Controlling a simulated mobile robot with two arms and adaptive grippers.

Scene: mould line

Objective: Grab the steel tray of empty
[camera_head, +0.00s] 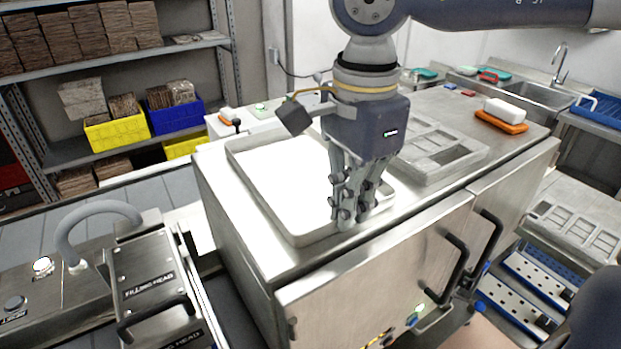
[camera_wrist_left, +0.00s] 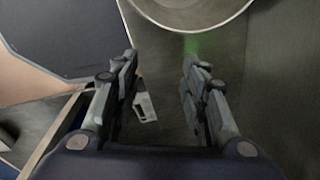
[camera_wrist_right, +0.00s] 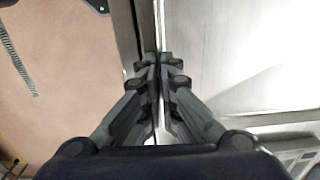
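A shallow steel tray (camera_head: 240,160) with a bright white interior lies on the steel counter in the head view. My right gripper (camera_head: 349,222) points down at its near right edge. In the right wrist view the right gripper's fingers (camera_wrist_right: 156,80) are closed together on the tray's thin rim, with the bright tray floor (camera_wrist_right: 235,60) to the right. A grey compartmented mould tray (camera_head: 435,153) lies beside it, further right. My left gripper (camera_wrist_left: 160,82) shows only in its own wrist view, with fingers apart and nothing between them.
A filling head (camera_head: 150,280) stands at the lower left. Shelves with yellow (camera_head: 118,133) and blue bins (camera_head: 175,116) are behind. A white block on an orange base (camera_head: 500,118) sits on the counter's right. Another mould tray (camera_head: 580,232) lies at far right.

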